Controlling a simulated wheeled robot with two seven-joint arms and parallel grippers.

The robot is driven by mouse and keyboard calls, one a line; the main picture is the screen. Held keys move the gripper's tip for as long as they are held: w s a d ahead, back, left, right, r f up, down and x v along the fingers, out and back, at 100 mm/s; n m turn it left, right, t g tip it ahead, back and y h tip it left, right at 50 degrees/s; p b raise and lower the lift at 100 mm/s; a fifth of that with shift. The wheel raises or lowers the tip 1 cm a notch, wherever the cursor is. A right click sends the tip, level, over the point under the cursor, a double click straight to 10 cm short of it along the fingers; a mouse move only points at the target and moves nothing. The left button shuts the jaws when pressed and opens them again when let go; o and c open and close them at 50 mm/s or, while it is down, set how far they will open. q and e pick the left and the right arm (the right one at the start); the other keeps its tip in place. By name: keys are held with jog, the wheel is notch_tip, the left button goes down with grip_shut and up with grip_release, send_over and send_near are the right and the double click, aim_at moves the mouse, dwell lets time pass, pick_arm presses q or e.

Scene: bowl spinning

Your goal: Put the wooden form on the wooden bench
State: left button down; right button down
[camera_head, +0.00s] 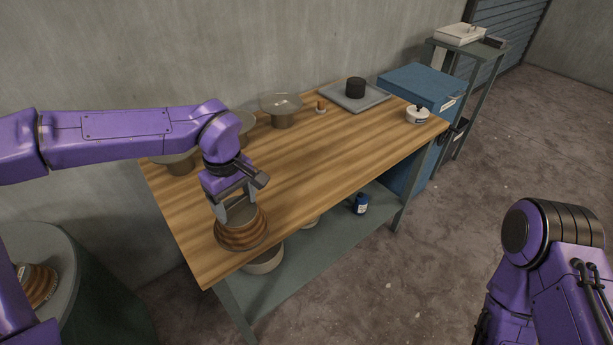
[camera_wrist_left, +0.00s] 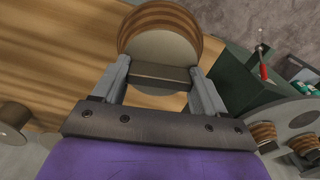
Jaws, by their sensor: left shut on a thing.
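The wooden form (camera_head: 241,234) is a round, ringed brown block with a pale flat face, at the near left end of the wooden bench (camera_head: 300,175). My left gripper (camera_head: 236,207) points down and is shut on the form. In the left wrist view the form (camera_wrist_left: 160,28) sits at the fingertips of the gripper (camera_wrist_left: 159,72), with the bench top (camera_wrist_left: 60,60) behind it. I cannot tell whether the form's underside touches the bench top. My right arm shows at lower right, but its gripper is out of the picture.
Metal bowls (camera_head: 281,108) stand along the bench's back edge. A grey plate with a black cylinder (camera_head: 355,88) and a white pot (camera_head: 417,115) are at the far end. The bench middle is clear.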

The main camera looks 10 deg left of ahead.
pick_arm(q)
jog(key=a+r+n, duration=0.1)
jog(key=n, duration=0.3)
jog(key=s+a+r+n, duration=0.1)
jog(key=n, duration=0.4)
jog(key=s+a+r+n, duration=0.1)
jog(key=n, duration=0.3)
jog(key=shift+s+a, duration=0.2)
jog(key=shift+s, duration=0.05)
jog(key=s+a+r+n, duration=0.25)
jog(key=s+n, duration=0.25)
jog(key=n, duration=1.6)
jog(key=w+a+f+p, duration=0.2)
jog(key=w+f+p, duration=0.1)
jog(key=w+f, duration=0.9)
jog(key=shift+w+a+f, duration=0.25)
jog(key=shift+w+f, duration=0.15)
jog(key=shift+w, duration=0.45)
jog(key=shift+s+f, duration=0.1)
jog(key=shift+f, duration=0.05)
jog(key=shift+c, duration=0.2)
grip_release()
